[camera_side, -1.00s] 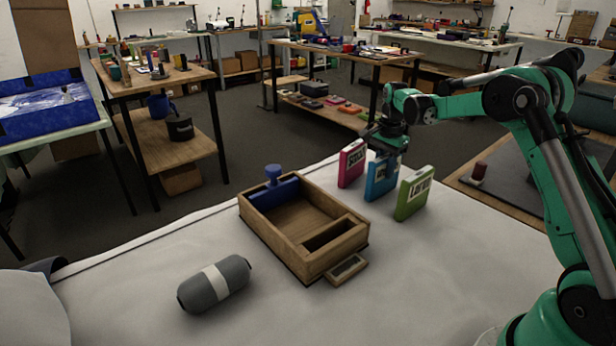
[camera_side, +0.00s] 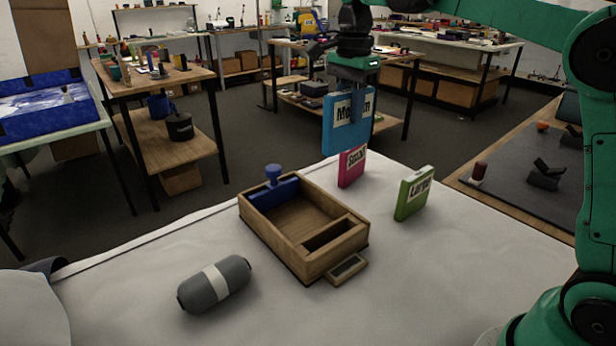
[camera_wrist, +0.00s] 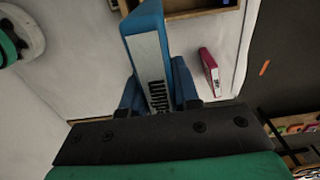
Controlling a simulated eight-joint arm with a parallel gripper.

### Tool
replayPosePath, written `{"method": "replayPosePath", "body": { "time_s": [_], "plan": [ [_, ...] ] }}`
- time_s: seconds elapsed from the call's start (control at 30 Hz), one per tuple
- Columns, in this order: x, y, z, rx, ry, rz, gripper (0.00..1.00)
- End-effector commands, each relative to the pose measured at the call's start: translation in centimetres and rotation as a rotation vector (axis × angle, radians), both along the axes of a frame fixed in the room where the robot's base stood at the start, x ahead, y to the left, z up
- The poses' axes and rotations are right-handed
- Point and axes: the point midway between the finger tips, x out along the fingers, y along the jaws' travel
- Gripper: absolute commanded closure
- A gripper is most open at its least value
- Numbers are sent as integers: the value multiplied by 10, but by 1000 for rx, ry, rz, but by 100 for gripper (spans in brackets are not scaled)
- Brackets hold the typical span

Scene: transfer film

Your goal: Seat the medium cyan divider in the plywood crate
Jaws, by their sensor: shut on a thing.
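The medium cyan divider (camera_side: 347,121), a blue panel with a white label reading "Medium", hangs upright in the air. My gripper (camera_side: 351,86) is shut on its upper edge. In the wrist view the divider (camera_wrist: 148,50) stretches away from my gripper (camera_wrist: 159,95), between its fingers. The plywood crate (camera_side: 283,257) stands open on the white-covered table, to the left of and lower than the held divider. It has a narrow compartment at its near right end and a larger open bay. A blue piece with a knob (camera_side: 274,185) sits at its far left end.
A pink "Small" divider (camera_side: 351,166) and a green "Large" divider (camera_side: 413,194) stand on the table right of the crate. A grey cylinder with a white band (camera_side: 215,284) lies at the front left. A small wooden plate (camera_side: 346,269) lies against the crate's near right side.

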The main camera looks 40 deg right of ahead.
Motion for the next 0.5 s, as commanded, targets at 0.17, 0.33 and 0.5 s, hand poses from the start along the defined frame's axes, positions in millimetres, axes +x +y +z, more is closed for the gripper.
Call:
{"method": "replayPosePath", "body": {
  "time_s": [0.17, 0.33, 0.5],
  "plan": [
    [-30, 55, 26, 0, 0, 8, 100],
    [-43, 72, 30, -1, 0, 3, 100],
    [-45, 74, 2, 0, 0, 1, 100]
  ]
}}
